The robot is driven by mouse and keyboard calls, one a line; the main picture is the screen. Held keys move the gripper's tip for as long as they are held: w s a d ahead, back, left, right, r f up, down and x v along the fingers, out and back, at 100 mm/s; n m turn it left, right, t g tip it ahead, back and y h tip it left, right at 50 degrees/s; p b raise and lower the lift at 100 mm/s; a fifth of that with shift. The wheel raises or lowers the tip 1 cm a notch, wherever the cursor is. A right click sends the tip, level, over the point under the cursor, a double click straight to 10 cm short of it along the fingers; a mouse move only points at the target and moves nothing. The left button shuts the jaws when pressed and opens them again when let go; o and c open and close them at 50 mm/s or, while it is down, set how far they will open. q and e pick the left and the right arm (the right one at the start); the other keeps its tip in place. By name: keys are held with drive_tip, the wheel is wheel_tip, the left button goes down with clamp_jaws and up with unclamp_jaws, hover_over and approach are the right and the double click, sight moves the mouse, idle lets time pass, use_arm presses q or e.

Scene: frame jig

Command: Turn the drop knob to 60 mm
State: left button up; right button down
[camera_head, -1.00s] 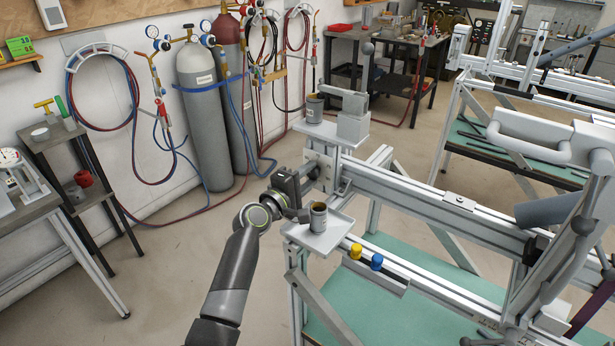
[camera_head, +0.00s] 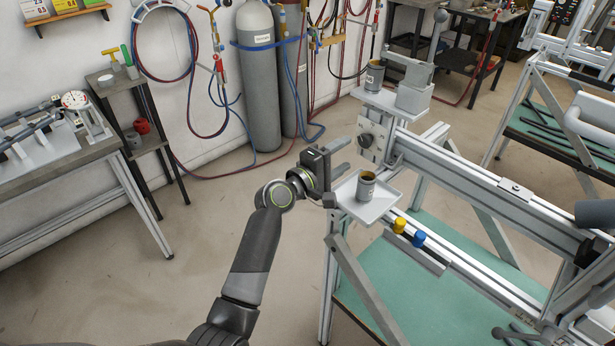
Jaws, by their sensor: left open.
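A dark round knob (camera_head: 366,141), which looks like the drop knob, sits on the grey end plate (camera_head: 379,131) of the frame jig. Its setting is too small to read. My left gripper (camera_head: 347,158) is open, just left of and below the knob in the picture. Its two fingers point right toward the jig, and a gap shows between them and the knob. I see nothing between the fingers. My right gripper is not in view.
A small tray (camera_head: 389,205) with a grey can (camera_head: 366,186) is close below the left gripper. Another can (camera_head: 374,76) stands on an upper shelf. Yellow (camera_head: 399,225) and blue (camera_head: 418,240) knobs sit on the lower rail. The floor at left is open, up to a bench (camera_head: 62,191).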

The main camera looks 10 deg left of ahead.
use_arm(q)
drive_tip(key=v, duration=1)
drive_tip(key=shift+s+a+b, duration=0.25)
drive_tip(key=shift+s+b, duration=0.05)
drive_tip(key=shift+b, duration=0.1)
drive_tip(key=shift+c, duration=0.3)
